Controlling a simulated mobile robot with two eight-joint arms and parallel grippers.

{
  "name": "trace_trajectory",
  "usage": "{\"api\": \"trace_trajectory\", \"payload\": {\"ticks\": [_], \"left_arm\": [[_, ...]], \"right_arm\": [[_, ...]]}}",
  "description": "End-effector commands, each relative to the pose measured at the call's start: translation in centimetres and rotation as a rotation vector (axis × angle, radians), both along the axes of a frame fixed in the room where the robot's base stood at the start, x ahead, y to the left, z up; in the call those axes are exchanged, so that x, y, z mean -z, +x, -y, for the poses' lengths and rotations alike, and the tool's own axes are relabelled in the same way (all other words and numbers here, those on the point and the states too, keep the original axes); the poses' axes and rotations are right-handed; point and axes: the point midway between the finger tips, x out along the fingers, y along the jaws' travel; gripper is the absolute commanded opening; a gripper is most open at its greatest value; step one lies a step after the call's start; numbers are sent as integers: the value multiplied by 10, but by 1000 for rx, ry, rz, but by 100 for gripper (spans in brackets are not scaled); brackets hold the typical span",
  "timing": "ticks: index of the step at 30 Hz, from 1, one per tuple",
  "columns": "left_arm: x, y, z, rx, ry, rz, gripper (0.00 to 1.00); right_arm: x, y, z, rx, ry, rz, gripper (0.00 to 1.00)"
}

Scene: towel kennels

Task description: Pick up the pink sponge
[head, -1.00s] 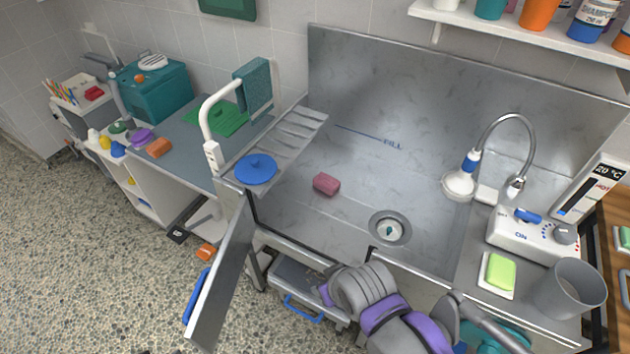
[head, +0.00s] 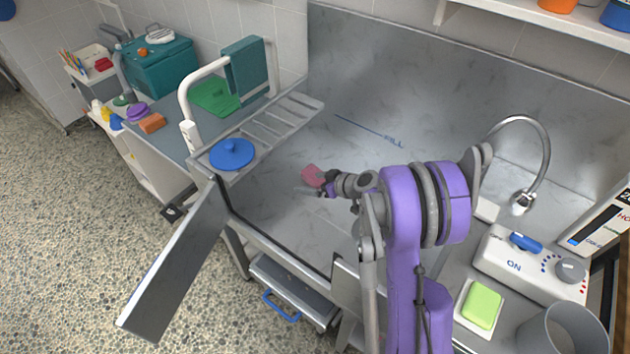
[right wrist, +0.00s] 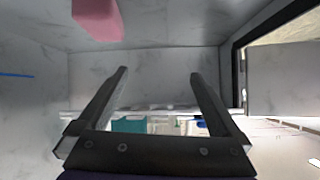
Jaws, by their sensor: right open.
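The pink sponge (head: 312,175) lies on the floor of the grey metal tub (head: 290,222), left of the middle. My right gripper (head: 317,189) is down in the tub close beside the sponge, and its wrist partly blocks the view there. In the right wrist view the sponge (right wrist: 97,18) shows at the top left, cut by the frame edge. It lies outside the two fingers of the right gripper (right wrist: 158,74), which are spread apart with nothing between them. My left gripper is not in view.
The tub's side door (head: 178,262) hangs open at the front left. A slatted ledge (head: 280,122) with a blue lid (head: 232,154) borders the left side. A control box (head: 530,265), a green soap bar (head: 482,306) and a grey cup (head: 562,332) stand at right.

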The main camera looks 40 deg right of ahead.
Motion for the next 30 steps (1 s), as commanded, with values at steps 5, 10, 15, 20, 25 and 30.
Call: {"api": "trace_trajectory", "payload": {"ticks": [5, 10, 15, 20, 25, 30], "left_arm": [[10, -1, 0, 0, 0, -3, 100], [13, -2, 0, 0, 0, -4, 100], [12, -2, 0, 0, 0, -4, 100], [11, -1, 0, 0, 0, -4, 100], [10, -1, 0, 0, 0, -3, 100], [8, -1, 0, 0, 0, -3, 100]], "right_arm": [[38, 1, 64, 37, -43, 126, 100], [51, -2, 88, 54, -70, 184, 100], [58, 11, 89, 53, -74, 194, 100], [68, 35, 85, 52, -74, 192, 100], [76, 51, 84, 54, -74, 191, 100], [90, 72, 83, 53, -73, 191, 100]]}}
